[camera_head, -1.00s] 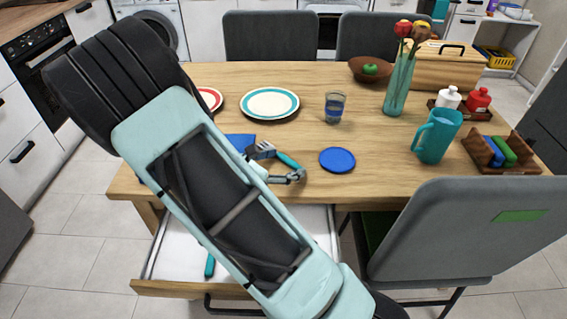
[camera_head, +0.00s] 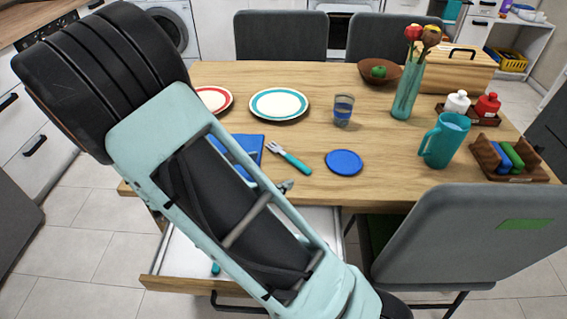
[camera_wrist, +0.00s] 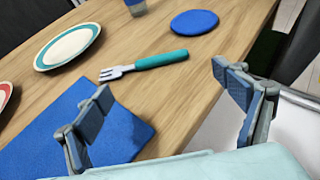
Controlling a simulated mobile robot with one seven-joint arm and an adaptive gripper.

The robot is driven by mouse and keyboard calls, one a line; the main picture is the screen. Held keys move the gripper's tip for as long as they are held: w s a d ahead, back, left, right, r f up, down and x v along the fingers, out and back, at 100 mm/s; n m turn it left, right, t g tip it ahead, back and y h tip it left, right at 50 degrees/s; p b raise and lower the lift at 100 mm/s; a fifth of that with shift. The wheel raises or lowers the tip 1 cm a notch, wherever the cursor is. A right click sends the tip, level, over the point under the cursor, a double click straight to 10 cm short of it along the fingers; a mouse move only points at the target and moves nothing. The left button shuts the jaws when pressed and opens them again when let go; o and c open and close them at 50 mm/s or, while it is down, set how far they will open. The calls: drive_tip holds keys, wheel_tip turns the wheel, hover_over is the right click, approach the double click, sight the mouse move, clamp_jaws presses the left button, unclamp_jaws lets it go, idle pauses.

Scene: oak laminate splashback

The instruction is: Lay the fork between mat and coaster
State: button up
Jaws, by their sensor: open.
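The fork (camera_head: 290,159), with a teal handle and grey tines, lies flat on the table between the blue mat (camera_head: 249,146) and the round blue coaster (camera_head: 344,162). In the wrist view the fork (camera_wrist: 146,64) lies apart from both the mat (camera_wrist: 117,136) and the coaster (camera_wrist: 195,22), its tines toward the mat side. My gripper (camera_wrist: 167,120) is open and empty, with its two fingers spread and the fork beyond them, not touched. In the head view my arm hides part of the mat and most of the gripper.
An open drawer (camera_head: 188,256) juts out below the table's front edge, with a teal-handled item partly visible inside. A grey chair (camera_head: 450,235) stands at the front right. Plates (camera_head: 279,104), a glass (camera_head: 343,110) and a teal pitcher (camera_head: 444,140) stand on the table.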

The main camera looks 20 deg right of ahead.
drive_tip(key=shift+v, duration=1.75)
